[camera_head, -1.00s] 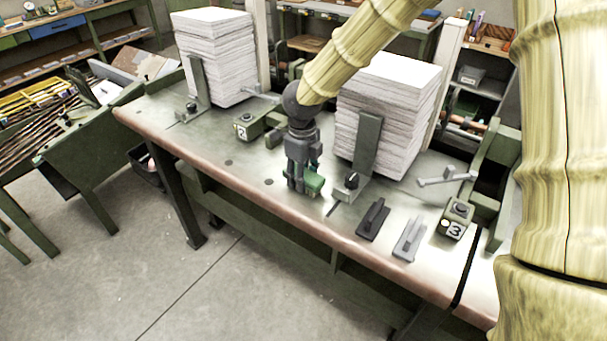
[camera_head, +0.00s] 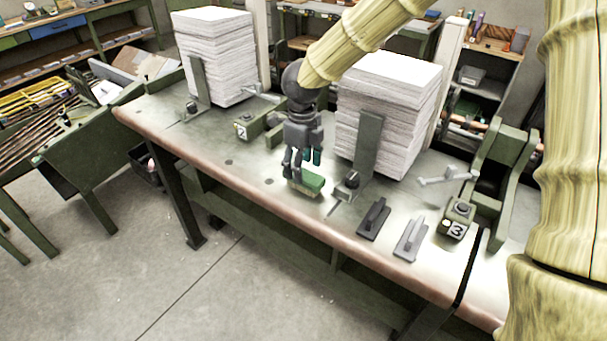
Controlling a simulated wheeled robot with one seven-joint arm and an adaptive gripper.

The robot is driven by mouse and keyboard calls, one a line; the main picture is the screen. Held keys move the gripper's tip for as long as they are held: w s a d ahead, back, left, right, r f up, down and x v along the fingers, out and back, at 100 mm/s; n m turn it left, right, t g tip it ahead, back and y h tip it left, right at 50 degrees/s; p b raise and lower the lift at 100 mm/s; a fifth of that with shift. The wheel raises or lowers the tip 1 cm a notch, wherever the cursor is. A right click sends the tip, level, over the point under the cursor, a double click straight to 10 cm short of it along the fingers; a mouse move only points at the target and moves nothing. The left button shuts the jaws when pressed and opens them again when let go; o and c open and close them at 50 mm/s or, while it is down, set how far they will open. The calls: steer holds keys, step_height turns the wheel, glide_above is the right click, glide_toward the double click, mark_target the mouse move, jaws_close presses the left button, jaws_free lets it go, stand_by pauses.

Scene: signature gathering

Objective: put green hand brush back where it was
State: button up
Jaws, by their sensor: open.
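The green hand brush (camera_head: 307,183) lies on the metal bench top (camera_head: 240,171), left of a dark hand tool and near the front edge. It has a green top and a paler lower part. My gripper (camera_head: 300,168) is directly above and behind it, pointing down, with its fingers apart. The fingers look clear of the brush or very close to it; whether they touch it I cannot tell.
A dark hand tool (camera_head: 373,219) and a grey one (camera_head: 411,239) lie to the right of the brush. Two tall paper stacks (camera_head: 385,120) (camera_head: 215,60) stand behind with upright plates. A box marked 3 (camera_head: 457,222) is at the right. Bare bench lies left of the brush.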

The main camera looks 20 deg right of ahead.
step_height(320, 180, up, 8)
steer(key=shift+r+b, duration=0.15)
steer(key=shift+b, duration=0.3)
